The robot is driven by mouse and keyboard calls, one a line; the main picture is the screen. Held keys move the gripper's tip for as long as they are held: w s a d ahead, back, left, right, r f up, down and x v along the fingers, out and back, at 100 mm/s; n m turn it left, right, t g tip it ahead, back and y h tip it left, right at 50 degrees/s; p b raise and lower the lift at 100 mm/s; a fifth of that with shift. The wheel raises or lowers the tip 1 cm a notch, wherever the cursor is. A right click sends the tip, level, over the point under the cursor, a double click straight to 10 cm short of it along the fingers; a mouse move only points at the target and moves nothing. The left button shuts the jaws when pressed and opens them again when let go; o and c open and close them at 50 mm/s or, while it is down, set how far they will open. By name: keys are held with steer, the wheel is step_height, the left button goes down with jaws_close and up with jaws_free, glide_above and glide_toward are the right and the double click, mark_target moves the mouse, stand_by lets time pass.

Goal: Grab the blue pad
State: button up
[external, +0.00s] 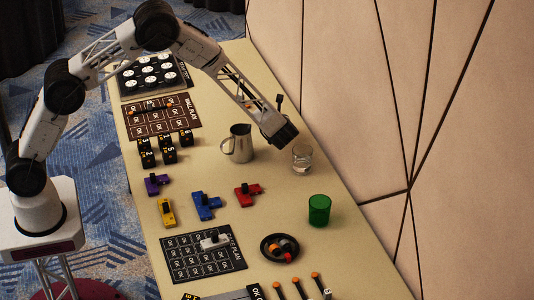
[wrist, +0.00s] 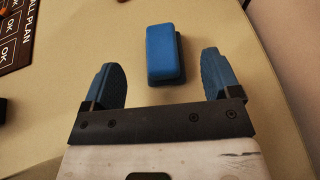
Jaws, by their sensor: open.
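The blue pad (wrist: 165,54) is a small rounded rectangular block lying on the beige table. In the wrist view it sits just ahead of my gripper (wrist: 160,80), roughly centred between the two blue, ridged fingers. The fingers are spread wide and empty, with a gap on each side of the pad. I cannot tell the height of the fingers above the table. In the external view my gripper (external: 280,125) is over the table's far right side, beyond the steel pitcher; I cannot make out the pad there.
A steel pitcher (external: 239,143) and a clear glass (external: 302,158) stand close to my gripper. A green cup (external: 319,210), a dark bowl (external: 280,248) and coloured blocks, including a blue one (external: 206,206), are nearer the front. A panelled wall (external: 345,90) runs along the table's right edge.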

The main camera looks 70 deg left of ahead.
steer(key=shift+x, duration=2.65)
steer(key=shift+d+f, duration=0.1)
steer(key=c, duration=1)
steer(key=shift+r, duration=5)
